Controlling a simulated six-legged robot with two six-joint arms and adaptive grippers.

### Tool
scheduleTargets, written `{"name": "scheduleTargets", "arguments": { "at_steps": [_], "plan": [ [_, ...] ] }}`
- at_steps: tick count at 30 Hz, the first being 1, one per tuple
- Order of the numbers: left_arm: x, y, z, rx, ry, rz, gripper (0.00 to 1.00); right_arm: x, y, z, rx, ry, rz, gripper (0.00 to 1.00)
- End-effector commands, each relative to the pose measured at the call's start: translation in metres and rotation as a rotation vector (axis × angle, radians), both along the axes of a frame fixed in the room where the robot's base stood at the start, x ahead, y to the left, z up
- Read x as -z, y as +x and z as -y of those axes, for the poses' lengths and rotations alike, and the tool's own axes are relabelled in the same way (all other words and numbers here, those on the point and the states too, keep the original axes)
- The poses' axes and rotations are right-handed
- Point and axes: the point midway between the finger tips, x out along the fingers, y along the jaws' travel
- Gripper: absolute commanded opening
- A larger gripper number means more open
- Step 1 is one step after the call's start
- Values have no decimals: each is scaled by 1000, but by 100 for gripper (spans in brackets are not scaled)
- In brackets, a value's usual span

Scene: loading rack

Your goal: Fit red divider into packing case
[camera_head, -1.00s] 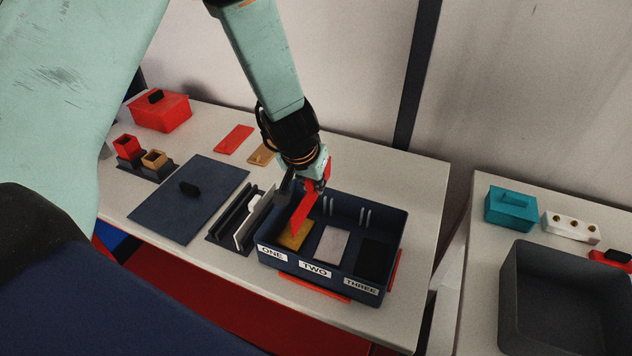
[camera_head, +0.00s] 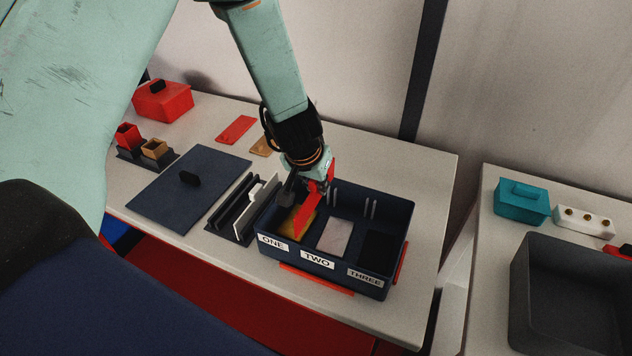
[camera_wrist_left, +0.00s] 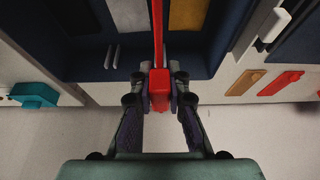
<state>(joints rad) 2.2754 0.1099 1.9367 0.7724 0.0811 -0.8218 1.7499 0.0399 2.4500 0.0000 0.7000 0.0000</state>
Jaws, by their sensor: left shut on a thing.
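The packing case (camera_head: 335,268) is a dark blue open box with labels ONE, TWO and THREE on its front. My left gripper (camera_head: 318,186) is over the case's back wall, left of its middle, shut on the red divider (camera_head: 305,214). The divider stands on edge and reaches down into the case between the yellow pad (camera_head: 294,222) and the grey pad (camera_head: 335,236). The left wrist view shows the divider's handle (camera_wrist_left: 159,90) between the fingers and its thin edge running across the case. Whether its lower edge is seated is hidden. My right gripper is not in view.
A rack (camera_head: 232,212) with a white divider (camera_head: 256,206) stands left of the case. A dark blue lid (camera_head: 190,190) lies beyond it. A red box (camera_head: 163,101) and small red and tan plates lie at the back. A grey bin (camera_head: 570,295) stands on the right table.

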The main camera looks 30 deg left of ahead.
Motion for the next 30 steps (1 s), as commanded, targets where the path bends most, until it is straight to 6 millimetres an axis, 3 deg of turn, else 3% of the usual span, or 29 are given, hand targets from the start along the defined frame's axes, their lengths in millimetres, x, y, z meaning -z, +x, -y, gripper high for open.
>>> {"name": "scheduleTargets", "arguments": {
  "at_steps": [30],
  "plan": [
    [72,0,1,1,0,0,0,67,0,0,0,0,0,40]
  ]
}}
